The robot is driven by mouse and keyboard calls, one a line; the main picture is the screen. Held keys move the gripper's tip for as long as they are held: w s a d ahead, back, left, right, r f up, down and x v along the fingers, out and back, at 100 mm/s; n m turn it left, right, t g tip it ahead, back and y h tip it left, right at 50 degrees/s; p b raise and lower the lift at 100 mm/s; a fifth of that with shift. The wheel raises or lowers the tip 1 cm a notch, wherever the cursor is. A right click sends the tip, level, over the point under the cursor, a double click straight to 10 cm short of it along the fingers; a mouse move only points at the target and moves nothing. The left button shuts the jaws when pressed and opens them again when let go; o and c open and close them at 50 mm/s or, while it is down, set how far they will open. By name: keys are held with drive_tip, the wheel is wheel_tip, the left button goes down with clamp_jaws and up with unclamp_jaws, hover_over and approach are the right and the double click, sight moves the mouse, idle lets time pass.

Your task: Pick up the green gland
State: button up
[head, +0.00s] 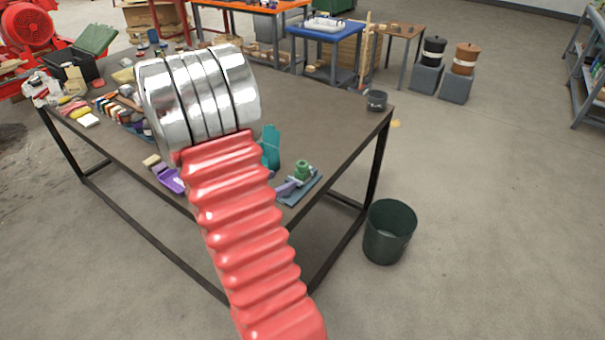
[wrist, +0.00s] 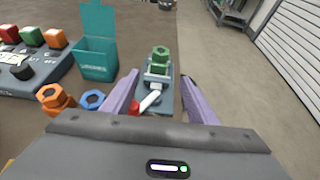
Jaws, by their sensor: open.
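The green gland (wrist: 160,58) stands upright in the wrist view, on a blue-grey board (wrist: 168,105), with a pale clamp-like part around its lower body. In the head view the green gland (head: 302,169) is near the table's front right edge. My gripper (wrist: 160,77) is open and empty, its two purple fingers spread left and right. The gland lies ahead, in line with the gap between the fingertips and apart from them. In the head view my red arm hides most of the gripper.
A teal open bin (wrist: 97,57) stands left of the board. Orange nuts (wrist: 55,98) and a blue nut (wrist: 91,99) lie left of my left finger. A dark bucket (head: 389,232) stands on the floor.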

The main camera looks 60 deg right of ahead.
sight(299, 172)
drive_tip(key=x, duration=0.6)
drive_tip(key=shift+s+d+f, duration=0.15)
drive_tip(key=shift+d, duration=0.2)
drive_tip(key=shift+x, duration=2.6)
drive_tip(key=c, duration=1.2)
drive_tip(key=shift+o, duration=0.2)
drive_tip(key=shift+r, duration=4.95)
